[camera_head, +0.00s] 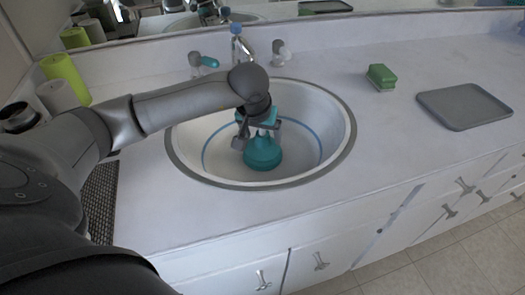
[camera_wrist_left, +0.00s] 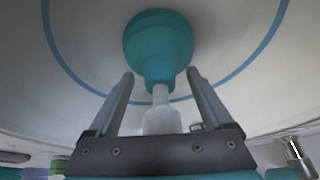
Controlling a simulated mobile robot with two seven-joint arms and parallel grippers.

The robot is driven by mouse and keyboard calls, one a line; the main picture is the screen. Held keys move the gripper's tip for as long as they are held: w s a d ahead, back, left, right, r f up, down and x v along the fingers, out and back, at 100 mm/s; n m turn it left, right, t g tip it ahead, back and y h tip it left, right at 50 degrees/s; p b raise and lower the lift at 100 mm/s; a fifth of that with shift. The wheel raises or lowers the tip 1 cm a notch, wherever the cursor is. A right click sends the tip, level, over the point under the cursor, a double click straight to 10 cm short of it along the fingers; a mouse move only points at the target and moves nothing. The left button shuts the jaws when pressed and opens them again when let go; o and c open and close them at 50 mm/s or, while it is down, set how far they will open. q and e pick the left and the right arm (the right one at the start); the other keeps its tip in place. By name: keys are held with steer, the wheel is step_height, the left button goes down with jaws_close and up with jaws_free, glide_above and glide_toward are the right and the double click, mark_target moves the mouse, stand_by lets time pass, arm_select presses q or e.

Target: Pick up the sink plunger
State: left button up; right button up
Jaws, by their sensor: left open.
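The sink plunger stands in the round basin, with its teal rubber cup (camera_head: 263,155) low in the bowl. In the left wrist view, the teal cup (camera_wrist_left: 158,40) is at the top, and the pale handle (camera_wrist_left: 161,112) runs down from it between the fingers. My left gripper (camera_head: 259,138) is over the basin at the plunger's upper part. In the left wrist view, my left gripper (camera_wrist_left: 160,78) is open, with a finger on each side of the handle and gaps on both sides. The gripper hides the handle's upper end. My right gripper is not in view.
The white sink (camera_head: 340,125) has a raised grey rim around the gripper. A faucet (camera_head: 238,45) stands behind it. A green sponge (camera_head: 381,77) and a grey tray (camera_head: 463,106) lie to the right. The front right counter is clear.

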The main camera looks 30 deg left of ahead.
arm_select(q)
jaws_close()
stand_by(0.5)
steer(key=shift+w+r, duration=0.1)
stand_by(0.7)
